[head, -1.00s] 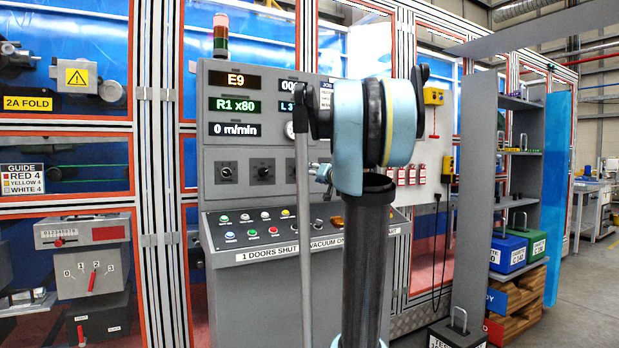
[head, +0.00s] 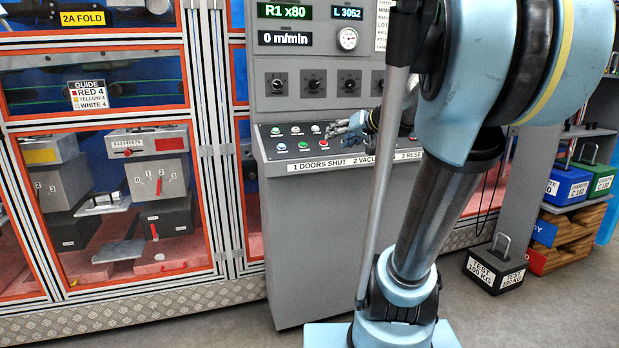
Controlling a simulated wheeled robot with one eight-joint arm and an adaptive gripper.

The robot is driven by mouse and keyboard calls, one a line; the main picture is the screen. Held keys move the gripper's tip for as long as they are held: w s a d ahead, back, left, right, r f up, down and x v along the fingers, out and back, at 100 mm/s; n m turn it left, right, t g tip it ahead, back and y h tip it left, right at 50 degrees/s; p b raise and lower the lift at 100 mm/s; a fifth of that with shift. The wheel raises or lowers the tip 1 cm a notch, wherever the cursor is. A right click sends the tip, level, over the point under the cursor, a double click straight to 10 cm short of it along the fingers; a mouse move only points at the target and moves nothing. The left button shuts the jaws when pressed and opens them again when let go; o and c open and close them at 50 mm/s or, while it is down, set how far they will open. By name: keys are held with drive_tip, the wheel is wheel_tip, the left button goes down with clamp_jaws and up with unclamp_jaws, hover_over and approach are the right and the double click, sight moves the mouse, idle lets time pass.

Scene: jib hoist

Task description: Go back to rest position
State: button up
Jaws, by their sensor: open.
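My gripper (head: 333,129) shows small above the sloping button panel (head: 292,146) of the grey control console (head: 315,225). Its fingers point left and are apart, with nothing seen between them. I cannot tell whether it touches the panel. My blue and dark arm (head: 425,215) rises in front of the console and hides its right part.
Glazed orange-framed doors (head: 118,285) stand left of the console, with grey units (head: 160,180) behind them. A black test weight (head: 495,270) sits on the floor at right. Floor in front of the weight is clear.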

drive_tip(key=s+f+g+h, duration=0.3)
drive_tip(key=s+f+g, duration=0.2)
drive_tip(key=s+f, duration=1.05)
drive_tip(key=s+d+f+g+h, duration=0.1)
drive_tip(key=s+d+f+h, duration=0.1)
drive_tip(key=s+d+f, duration=0.2)
drive_tip(key=s+d+f+m+g+h, duration=0.1)
drive_tip(key=s+d+f+g+h, duration=0.1)
drive_tip(key=s+f, duration=0.5)
drive_tip(key=shift+s+d+f+h, duration=0.3)
drive_tip(key=shift+s+d, duration=0.6)
drive_tip(key=shift+s, duration=0.35)
drive_tip(key=shift+w+f, duration=0.15)
drive_tip(key=shift+w, duration=0.35)
